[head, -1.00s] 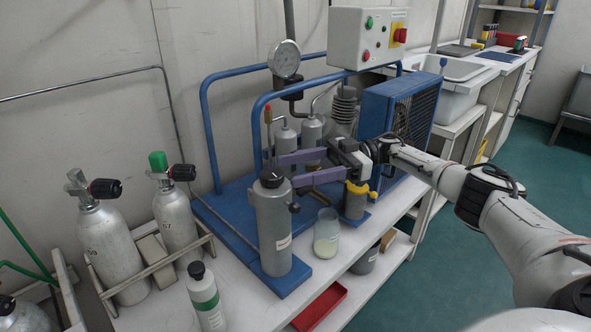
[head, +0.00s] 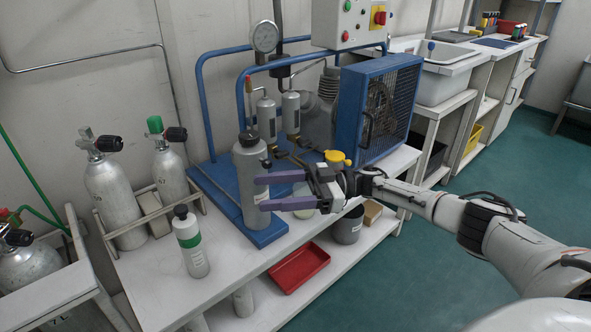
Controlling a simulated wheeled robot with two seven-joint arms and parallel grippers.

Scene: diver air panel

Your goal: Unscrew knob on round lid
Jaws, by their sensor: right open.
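A tall grey cylinder (head: 251,170) stands upright on the front corner of the blue frame. Its round top carries a black knob (head: 248,137), which is unobstructed. My right gripper (head: 261,193) has two purple fingers, spread apart and empty. The fingers point left and their tips overlap the right side of the cylinder's body, well below the knob. I cannot tell whether they touch it. The gripper partly hides a glass jar (head: 303,190) behind it. My left gripper is not in view.
A white bottle with a green band (head: 190,243) stands front left. Two silver tanks (head: 116,200) sit in a rack at left. A red tray (head: 299,267) lies on the lower shelf.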

